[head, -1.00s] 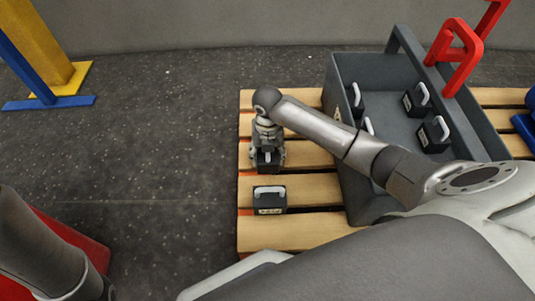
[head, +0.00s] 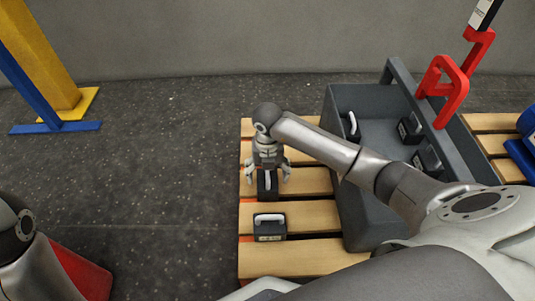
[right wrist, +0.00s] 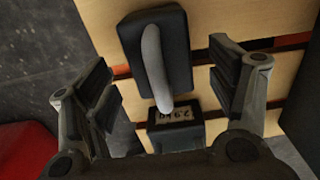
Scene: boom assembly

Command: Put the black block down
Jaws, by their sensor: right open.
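A black block (head: 268,188) with a pale handle stands on the slats of the wooden pallet (head: 310,259), near its left edge. My right gripper (head: 268,176) is open directly over it, with one finger on each side. In the right wrist view the black block (right wrist: 178,60) lies between the spread fingers of the right gripper (right wrist: 163,95), with visible gaps on both sides. My left gripper is not in view; only part of the left arm shows at the lower left.
A second black block (head: 270,230) with a label stands just in front; it also shows in the right wrist view (right wrist: 176,139). A grey bin (head: 360,205) holding several similar blocks is on the right. A red handle-shaped part (head: 447,91) rises at the bin. Dark floor lies left.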

